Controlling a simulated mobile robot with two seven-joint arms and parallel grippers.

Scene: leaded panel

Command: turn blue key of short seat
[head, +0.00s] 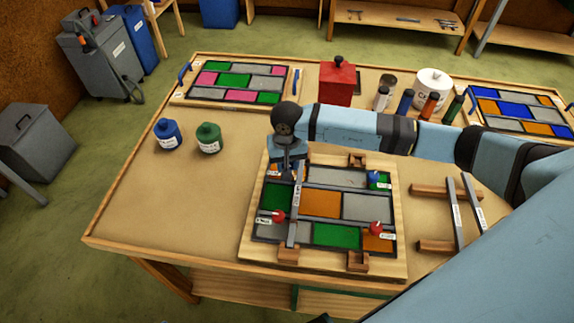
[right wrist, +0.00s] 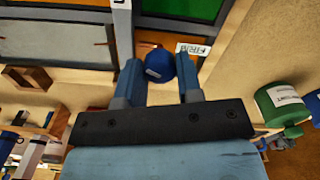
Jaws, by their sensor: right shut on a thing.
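The leaded panel (head: 323,203) of green, orange and grey panes lies on a wooden board (head: 250,240). My right gripper (head: 284,172) reaches down over its far left corner. In the right wrist view the gripper (right wrist: 160,78) is shut on a round blue key (right wrist: 160,65), one finger on each side. A white label (right wrist: 194,49) lies beside this key; I cannot read it surely. Another blue key (head: 374,177) stands at the far right corner. Red keys stand at the near left (head: 278,216) and near right (head: 376,228). My left gripper is not in view.
A labelled grey bar (head: 295,215) crosses the panel's left part, close beside my gripper. Two more bars (head: 457,215) rest on wooden blocks at right. Blue (head: 167,134) and green (head: 208,139) jars stand at left. A red box (head: 337,84) stands behind.

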